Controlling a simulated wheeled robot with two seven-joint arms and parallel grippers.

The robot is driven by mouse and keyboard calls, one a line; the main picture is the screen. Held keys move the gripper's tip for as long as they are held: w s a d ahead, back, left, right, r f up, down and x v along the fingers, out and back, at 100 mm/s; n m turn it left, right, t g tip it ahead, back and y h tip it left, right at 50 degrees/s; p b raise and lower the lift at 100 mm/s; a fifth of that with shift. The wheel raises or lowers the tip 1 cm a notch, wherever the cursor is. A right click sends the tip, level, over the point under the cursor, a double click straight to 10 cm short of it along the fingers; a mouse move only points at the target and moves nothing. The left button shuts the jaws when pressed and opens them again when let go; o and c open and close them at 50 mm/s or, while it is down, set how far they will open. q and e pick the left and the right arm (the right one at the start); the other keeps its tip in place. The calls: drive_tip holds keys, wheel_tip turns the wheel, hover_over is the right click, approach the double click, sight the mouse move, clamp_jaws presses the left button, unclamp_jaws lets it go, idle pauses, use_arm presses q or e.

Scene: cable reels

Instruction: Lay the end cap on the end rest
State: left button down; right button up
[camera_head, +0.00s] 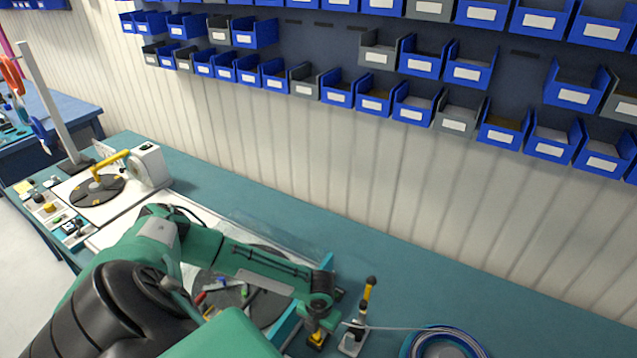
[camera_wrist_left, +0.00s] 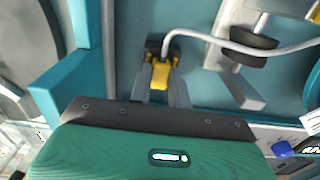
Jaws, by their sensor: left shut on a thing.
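My left gripper (camera_head: 318,335) is low over the bench at the bottom centre of the head view. In the left wrist view its fingers (camera_wrist_left: 161,92) are shut on the end cap (camera_wrist_left: 160,74), a small yellow and black piece with a grey-white cable (camera_wrist_left: 205,36) running from it to the right. The cable passes by a dark round roller (camera_wrist_left: 252,50) on a pale metal fixture. I cannot tell which part is the end rest. My right gripper is not in view.
A small stand with a black and yellow lever (camera_head: 367,295) is just right of the gripper. A blue cable reel (camera_head: 408,350) lies further right. The bench (camera_head: 440,285) is clear behind the reel.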

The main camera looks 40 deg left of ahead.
use_arm(q)
drive_tip(key=c, duration=1.2)
unclamp_jaws()
drive_tip(key=shift+c, duration=0.2)
drive_tip(key=shift+o, duration=0.3)
drive_tip(key=shift+o, duration=1.4)
drive_tip(key=shift+r, duration=0.2)
drive_tip(key=shift+r+p, duration=0.75)
drive_tip(key=shift+p, duration=0.15)
drive_tip(key=shift+r, duration=0.1)
